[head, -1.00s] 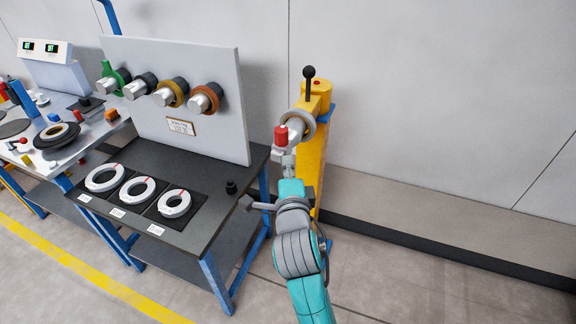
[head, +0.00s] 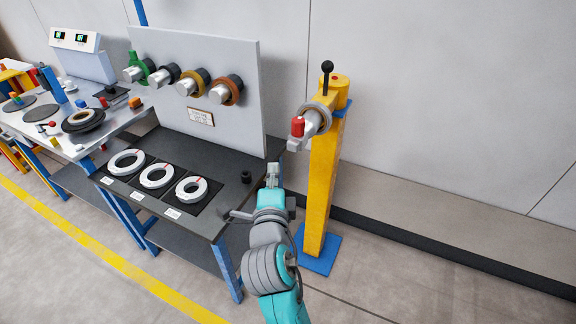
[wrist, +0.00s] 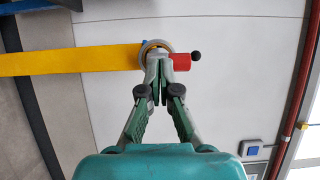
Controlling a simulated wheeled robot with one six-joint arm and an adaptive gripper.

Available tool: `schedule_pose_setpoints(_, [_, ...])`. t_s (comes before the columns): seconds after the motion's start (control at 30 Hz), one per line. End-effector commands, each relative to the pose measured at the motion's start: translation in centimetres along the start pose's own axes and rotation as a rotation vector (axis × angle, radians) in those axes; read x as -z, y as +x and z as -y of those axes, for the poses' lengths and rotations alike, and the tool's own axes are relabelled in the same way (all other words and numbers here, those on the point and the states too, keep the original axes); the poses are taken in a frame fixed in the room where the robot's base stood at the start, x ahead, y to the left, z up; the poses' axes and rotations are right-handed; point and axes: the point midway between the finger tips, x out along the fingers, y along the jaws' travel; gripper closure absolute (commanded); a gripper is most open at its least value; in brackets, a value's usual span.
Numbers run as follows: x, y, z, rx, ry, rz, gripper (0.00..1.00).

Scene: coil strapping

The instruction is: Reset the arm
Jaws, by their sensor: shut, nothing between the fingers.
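My gripper (head: 273,168) is at the end of my teal arm, in front of the right end of the dark table. It is empty, with its fingertips together in the wrist view (wrist: 160,54). The yellow post (head: 322,180) stands to its right in the head view. A grey ring, a red part (head: 298,126) and a black-knobbed lever (head: 326,78) are at the post's top. In the wrist view the post (wrist: 70,60) lies sideways behind the fingers, and the fingertips cover part of the ring. The red part (wrist: 182,62) shows beside the fingertips.
The dark table (head: 222,213) holds several white rings (head: 157,175) on black mats and a small black knob (head: 246,177). Its upright panel (head: 240,125) carries several coloured spools on pegs. A second bench (head: 140,125) is at the left. Floor at the right is open.

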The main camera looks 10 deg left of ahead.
Motion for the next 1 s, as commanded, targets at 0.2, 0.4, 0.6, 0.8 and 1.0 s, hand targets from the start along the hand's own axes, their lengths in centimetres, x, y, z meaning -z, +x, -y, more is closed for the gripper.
schedule_pose_setpoints(0.2, [-0.3, -0.2, -0.2, -0.002, -0.006, 0.0, 1.0])
schedule_pose_setpoints(0.4, [2.1, -1.9, -4.0, -0.028, -0.122, 0.013, 1.0])
schedule_pose_setpoints(0.6, [6.3, -6.2, -10.2, -0.067, -0.342, 0.048, 1.0])
schedule_pose_setpoints(0.8, [10.2, -11.5, -15.3, -0.101, -0.547, 0.083, 1.0])
schedule_pose_setpoints(1.0, [13.7, -17.6, -18.9, -0.129, -0.734, 0.112, 1.0])
